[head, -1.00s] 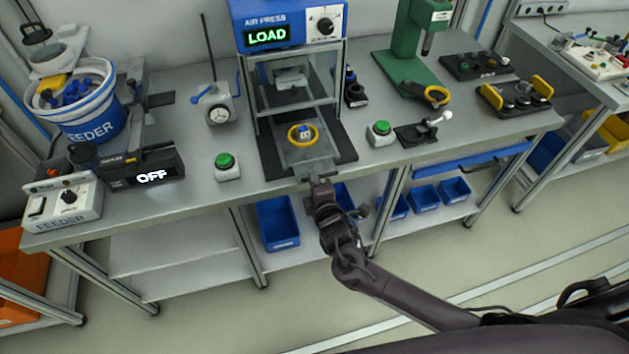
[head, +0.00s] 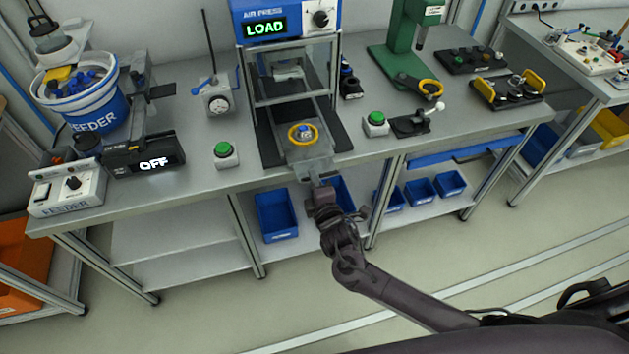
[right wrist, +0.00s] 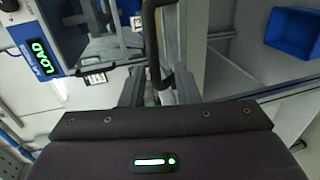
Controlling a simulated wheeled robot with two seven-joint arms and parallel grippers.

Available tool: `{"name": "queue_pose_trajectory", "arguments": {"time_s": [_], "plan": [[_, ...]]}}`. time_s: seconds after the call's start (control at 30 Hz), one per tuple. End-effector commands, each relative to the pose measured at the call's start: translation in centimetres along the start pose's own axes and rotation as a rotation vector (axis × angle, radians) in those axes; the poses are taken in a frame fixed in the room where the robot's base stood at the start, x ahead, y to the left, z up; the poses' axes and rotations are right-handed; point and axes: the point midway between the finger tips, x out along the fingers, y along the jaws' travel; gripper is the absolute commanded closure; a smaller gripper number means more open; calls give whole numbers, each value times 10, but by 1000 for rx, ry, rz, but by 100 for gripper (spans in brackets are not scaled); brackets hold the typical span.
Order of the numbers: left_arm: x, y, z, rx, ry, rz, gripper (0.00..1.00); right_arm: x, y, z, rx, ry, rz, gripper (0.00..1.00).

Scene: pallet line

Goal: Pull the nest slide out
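The nest slide (head: 308,156) is a grey metal plate carrying a yellow ring nest (head: 303,134) with a blue and grey part in it. It sticks out from the air press (head: 290,80), over the bench's front edge. My right gripper (head: 319,184) is at the slide's front end. In the right wrist view its two fingers (right wrist: 158,92) stand on either side of the slide's dark curved handle (right wrist: 151,45). They appear shut on it, though the contact is partly hidden. The press display reads LOAD. My left gripper is not in view.
Green buttons stand on the bench left (head: 226,154) and right (head: 375,123) of the press. Blue bins (head: 276,215) sit on the shelf below. A lever fixture (head: 418,122) is at right, the feeder (head: 82,100) at left. Floor in front is clear.

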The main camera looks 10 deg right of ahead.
Motion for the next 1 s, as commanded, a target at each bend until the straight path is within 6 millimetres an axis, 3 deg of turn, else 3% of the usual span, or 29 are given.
{"name": "queue_pose_trajectory", "arguments": {"time_s": [0.37,0.8,1.0], "plan": [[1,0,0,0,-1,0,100,-4,2,0,1,0,5,68],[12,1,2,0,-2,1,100,-70,0,0,0,0,4,68],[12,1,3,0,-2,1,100,-79,2,0,1,-1,4,68]]}}
